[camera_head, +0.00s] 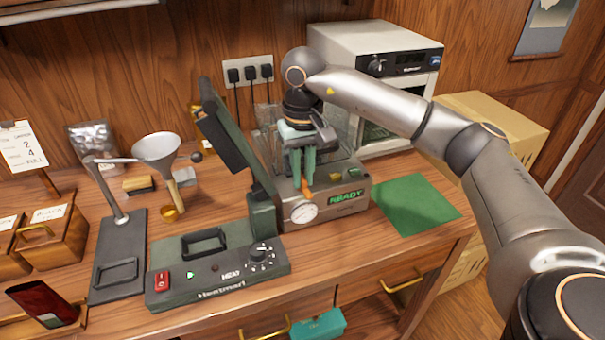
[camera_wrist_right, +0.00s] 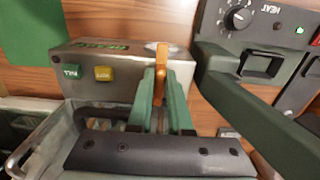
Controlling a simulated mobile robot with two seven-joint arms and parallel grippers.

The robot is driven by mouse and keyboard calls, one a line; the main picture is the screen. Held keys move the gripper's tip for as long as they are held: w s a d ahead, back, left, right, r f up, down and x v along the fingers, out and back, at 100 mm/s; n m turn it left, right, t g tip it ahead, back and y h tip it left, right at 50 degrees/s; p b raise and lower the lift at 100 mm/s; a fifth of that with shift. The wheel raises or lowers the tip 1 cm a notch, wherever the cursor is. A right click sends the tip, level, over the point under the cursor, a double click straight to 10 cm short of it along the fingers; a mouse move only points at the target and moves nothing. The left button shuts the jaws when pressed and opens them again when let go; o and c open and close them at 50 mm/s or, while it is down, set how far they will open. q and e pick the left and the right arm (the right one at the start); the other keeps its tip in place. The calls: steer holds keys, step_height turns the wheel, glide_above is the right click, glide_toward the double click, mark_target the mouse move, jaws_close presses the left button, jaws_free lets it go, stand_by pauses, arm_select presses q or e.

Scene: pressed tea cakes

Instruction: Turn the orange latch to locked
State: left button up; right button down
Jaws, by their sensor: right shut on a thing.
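The orange latch (camera_head: 306,191) is on the front of a grey machine (camera_head: 340,207) with a lit READY label and a round gauge. My right gripper (camera_head: 304,182) comes down from above, its green fingers closed on the latch. In the right wrist view the orange latch (camera_wrist_right: 160,80) shows upright between the green fingertips (camera_wrist_right: 160,95), and part of it is hidden by them. The latch's lock marking cannot be read. My left gripper is not in view.
A dark green heat sealer (camera_head: 217,275) with its lid raised (camera_head: 228,135) stands directly left of the machine. A funnel stand (camera_head: 120,230) is further left. A white oven (camera_head: 380,60) stands behind. A green mat (camera_head: 415,204) on the right is bare.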

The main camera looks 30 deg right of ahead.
mark_target(303, 177)
stand_by(0.4)
steer(key=c, duration=0.9)
jaws_free()
step_height(303, 177, up, 8)
steer(key=shift+f, duration=0.25)
step_height(303, 177, up, 5)
steer(key=shift+r+p, duration=0.1)
steer(key=shift+p, duration=0.65)
